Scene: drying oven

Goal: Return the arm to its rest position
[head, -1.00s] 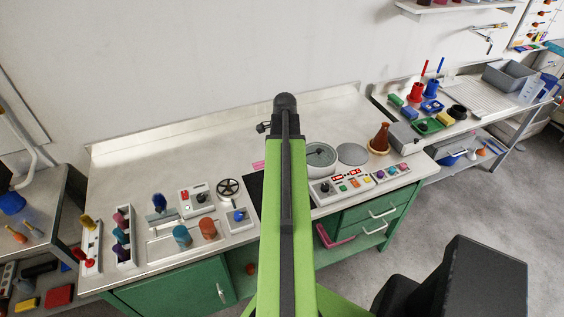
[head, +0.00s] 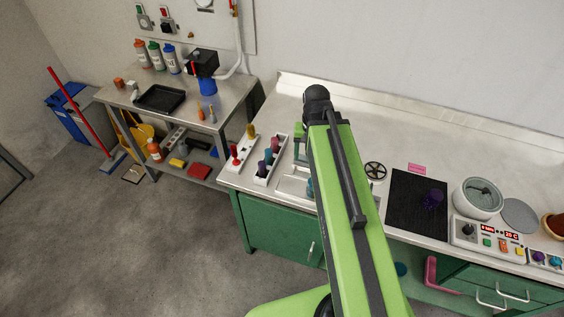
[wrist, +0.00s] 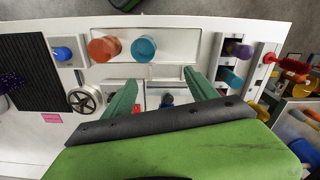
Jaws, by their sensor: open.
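My green arm (head: 345,200) extends forward over the workbench (head: 330,92) in the head view, its black joint at the far end. My gripper (wrist: 160,93) shows in the wrist view as two green fingers spread apart, with nothing held between them. In the head view the gripper is mostly hidden behind the arm.
A black handwheel (head: 375,171), a black mat (head: 405,210) with a dark purple item, and a round grey device (head: 479,199) are on the bench. A rack (head: 268,166) of coloured knobs stands left of the arm. A side table (head: 125,97) with bottles is further left; open floor lies before it.

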